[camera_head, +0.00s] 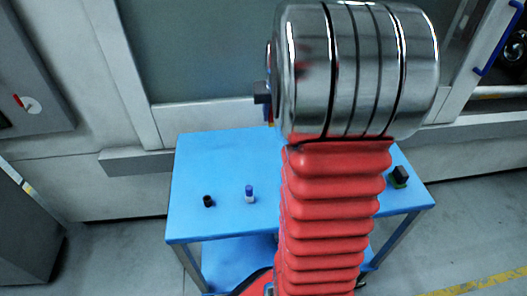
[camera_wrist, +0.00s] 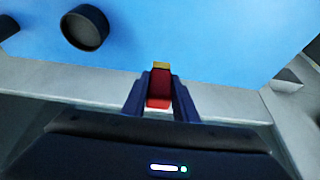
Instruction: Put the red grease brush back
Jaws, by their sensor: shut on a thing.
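The red grease brush (camera_wrist: 159,88), a red piece with a yellow end, is held between the two dark fingers of my gripper (camera_wrist: 160,97) in the wrist view. The gripper is shut on it, with the yellow end pointing away from the palm. In the head view my arm hides most of the gripper; a small bit of red and yellow shows beside the wrist. The blue table top (camera_head: 215,165) lies below and beyond the brush in the wrist view.
On the table stand a small black cylinder (camera_head: 208,201), a white bottle with a blue cap (camera_head: 249,195) and a black and green object (camera_head: 399,177) near the right edge. A dark round cup (camera_wrist: 85,28) shows in the wrist view. The table's left part has free room.

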